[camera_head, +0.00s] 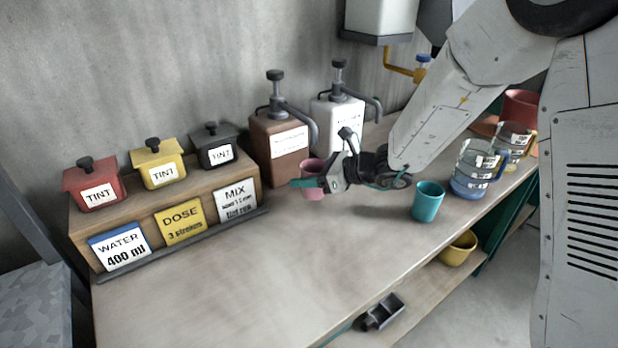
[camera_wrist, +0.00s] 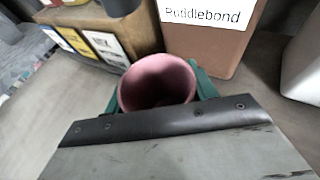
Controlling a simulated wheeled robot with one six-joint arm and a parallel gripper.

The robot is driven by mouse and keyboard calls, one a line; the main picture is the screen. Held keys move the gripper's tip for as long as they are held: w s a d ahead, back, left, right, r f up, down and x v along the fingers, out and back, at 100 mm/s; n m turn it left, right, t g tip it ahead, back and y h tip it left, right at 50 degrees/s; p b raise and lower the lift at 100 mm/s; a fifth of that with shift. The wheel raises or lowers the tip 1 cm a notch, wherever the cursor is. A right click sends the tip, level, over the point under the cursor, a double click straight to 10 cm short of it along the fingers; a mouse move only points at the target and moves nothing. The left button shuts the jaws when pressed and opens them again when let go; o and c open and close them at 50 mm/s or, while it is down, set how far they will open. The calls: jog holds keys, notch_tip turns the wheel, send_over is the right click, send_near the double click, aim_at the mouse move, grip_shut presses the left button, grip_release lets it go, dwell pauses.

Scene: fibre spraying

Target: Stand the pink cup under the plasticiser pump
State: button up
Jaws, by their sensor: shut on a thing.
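The pink cup (camera_head: 312,166) is upright, low over or on the bench, in front of the brown pump (camera_head: 278,145). My gripper (camera_head: 311,183) is shut on it, with teal fingers on both sides; its open mouth (camera_wrist: 157,82) shows in the wrist view. The brown pump's label (camera_wrist: 203,14) reads something like "Puddlebond" in the wrist view. Its grey spout (camera_head: 305,116) comes down close to the cup; exact alignment is unclear. A white pump (camera_head: 335,112) stands to the right, its label too small to read. I cannot tell from labels which holds plasticiser.
Red (camera_head: 97,186), yellow (camera_head: 159,163) and black (camera_head: 215,147) tint boxes stand on a wooden stand at left. A teal cup (camera_head: 427,202) and clear jugs (camera_head: 474,168) are at right, near my arm. The front left bench (camera_head: 200,290) is clear.

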jog(key=shift+w+f, duration=0.15)
jog(key=shift+a+f, duration=0.15)
jog(key=shift+f, duration=1.45)
jog(key=shift+f, duration=0.1)
jog(key=o, duration=1)
